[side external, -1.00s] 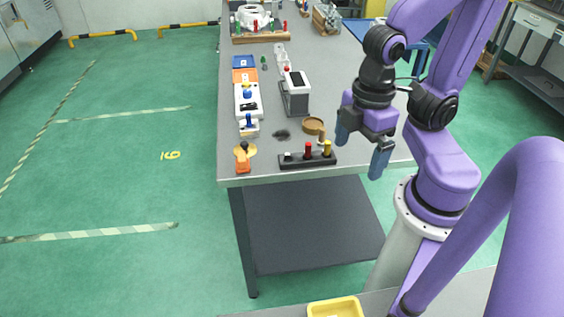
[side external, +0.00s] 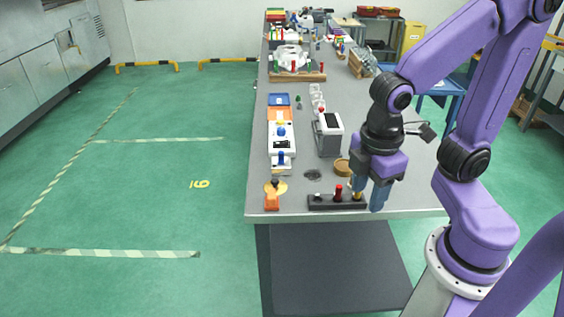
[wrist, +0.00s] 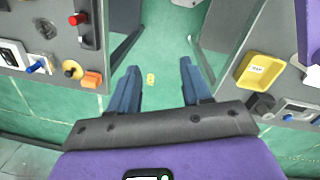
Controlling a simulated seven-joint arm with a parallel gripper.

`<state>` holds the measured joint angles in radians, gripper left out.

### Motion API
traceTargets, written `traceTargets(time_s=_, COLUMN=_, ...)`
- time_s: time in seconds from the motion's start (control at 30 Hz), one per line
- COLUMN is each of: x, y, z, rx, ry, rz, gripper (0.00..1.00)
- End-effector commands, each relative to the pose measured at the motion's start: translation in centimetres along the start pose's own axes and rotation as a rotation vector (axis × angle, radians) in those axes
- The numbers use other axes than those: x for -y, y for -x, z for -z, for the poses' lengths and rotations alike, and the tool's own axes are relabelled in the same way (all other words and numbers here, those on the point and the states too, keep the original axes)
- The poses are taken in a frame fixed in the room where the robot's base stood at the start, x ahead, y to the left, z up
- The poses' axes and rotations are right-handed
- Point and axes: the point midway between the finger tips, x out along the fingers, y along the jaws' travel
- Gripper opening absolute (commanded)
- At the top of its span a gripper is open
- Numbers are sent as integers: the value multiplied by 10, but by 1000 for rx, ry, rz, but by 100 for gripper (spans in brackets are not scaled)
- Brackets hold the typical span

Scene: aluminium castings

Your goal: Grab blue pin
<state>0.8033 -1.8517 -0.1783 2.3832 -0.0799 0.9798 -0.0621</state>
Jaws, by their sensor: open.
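A blue pin (side external: 281,157) stands in a small white block near the front left of the grey table. In the wrist view a blue pin (wrist: 36,66) shows at the far left in a pale block. A second blue piece (side external: 281,131) sits on the white unit just behind, and another (wrist: 316,120) shows at the right edge of the wrist view. My gripper (side external: 369,196) is open at the table's front edge, beside the right end of the black block and well right of the blue pin. In the wrist view its blue fingers (wrist: 160,66) are apart with only green floor between them.
The black block (side external: 325,202) holds a red pin (side external: 338,192) and a yellow pin partly hidden by my gripper. An orange block (side external: 271,202) is at the front left corner. A yellow tray (wrist: 262,70) lies right in the wrist view.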

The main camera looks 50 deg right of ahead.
Motion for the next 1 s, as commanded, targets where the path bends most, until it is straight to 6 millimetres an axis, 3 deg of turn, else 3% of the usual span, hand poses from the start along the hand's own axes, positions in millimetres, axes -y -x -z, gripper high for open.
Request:
traceTargets(time_s=0.2, x=-65, y=-2, z=60, rx=178, ry=109, rz=-105, gripper=48)
traceTargets(time_s=0.5, x=-159, y=-20, z=125, rx=455, ry=238, rz=-203, gripper=48)
traceTargets(time_s=0.8, x=-245, y=-54, z=163, rx=759, ry=334, rz=-237, gripper=48)
traceTargets(time_s=1.0, x=-288, y=-80, z=171, rx=956, ry=375, rz=-224, gripper=48)
